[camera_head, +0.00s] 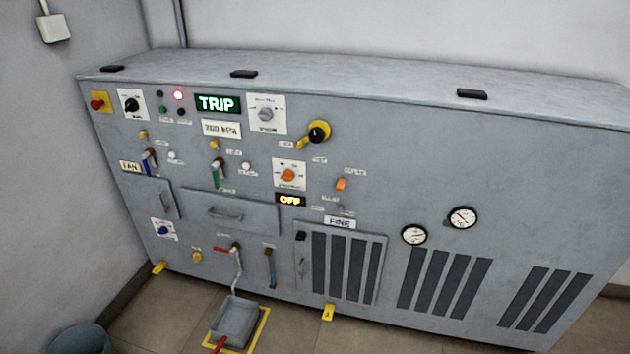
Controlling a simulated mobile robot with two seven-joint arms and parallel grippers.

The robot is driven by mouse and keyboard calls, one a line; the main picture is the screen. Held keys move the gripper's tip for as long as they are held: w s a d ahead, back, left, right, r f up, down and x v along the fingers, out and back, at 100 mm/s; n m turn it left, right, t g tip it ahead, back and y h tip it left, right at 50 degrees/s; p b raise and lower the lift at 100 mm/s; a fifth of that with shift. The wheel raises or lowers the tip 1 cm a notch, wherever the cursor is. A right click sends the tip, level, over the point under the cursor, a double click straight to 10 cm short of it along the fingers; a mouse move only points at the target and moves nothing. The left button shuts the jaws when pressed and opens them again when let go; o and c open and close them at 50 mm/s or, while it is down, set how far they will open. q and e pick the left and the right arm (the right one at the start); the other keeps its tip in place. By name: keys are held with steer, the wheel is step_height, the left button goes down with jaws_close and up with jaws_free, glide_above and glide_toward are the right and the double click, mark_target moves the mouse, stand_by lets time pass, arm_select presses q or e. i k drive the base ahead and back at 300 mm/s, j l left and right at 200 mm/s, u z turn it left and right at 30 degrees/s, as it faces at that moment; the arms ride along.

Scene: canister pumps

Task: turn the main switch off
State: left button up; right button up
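A grey machine cabinet (400,180) fills the view, with its controls on the front. Several rotary switches sit on white plates: a black one (132,104) at the upper left, a grey one (265,114) right of the lit green TRIP display (217,104), an orange one (288,175) above an amber OFF display (290,200), and a small blue one (164,230) at the lower left. Their labels are too small to read surely, so I cannot tell which is the main switch. Neither gripper is in view.
A red button (97,104) on a yellow plate is beside the black switch. A yellow-black knob (318,132), levers and two gauges are on the front. A grey tray (235,322) stands on the floor below a spout; a bin (80,340) is lower left.

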mark_target(131, 105)
steer(key=u, duration=0.4)
steer(key=i+j+u, duration=0.25)
steer(key=j+u, duration=0.2)
steer(key=i+j+u, duration=0.25)
steer(key=u, duration=0.15)
steer(key=i, duration=0.1)
